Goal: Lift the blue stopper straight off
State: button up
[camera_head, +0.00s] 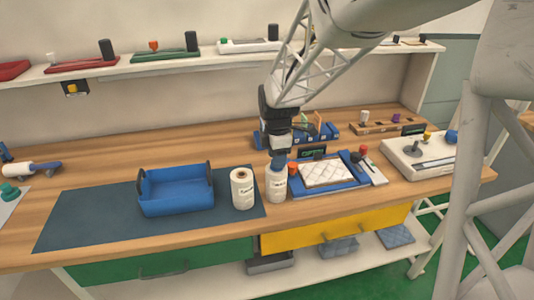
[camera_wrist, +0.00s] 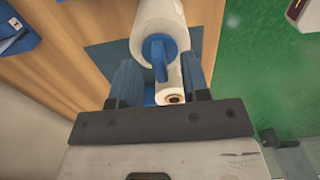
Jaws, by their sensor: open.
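My gripper (camera_head: 278,157) is directly above this bottle, pointing down. In the wrist view the gripper (camera_wrist: 160,74) is open, with one blue finger on each side of the stopper. I cannot tell whether either finger touches it. In the head view the stopper is mostly hidden by the fingers.
A blue bin (camera_head: 176,191) is on the dark mat (camera_head: 100,211) further left. A blue tray (camera_head: 360,178) with a white quilted pad (camera_head: 326,173) lies close on the right.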

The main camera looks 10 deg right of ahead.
jog(key=shift+f, duration=0.55)
grip_shut()
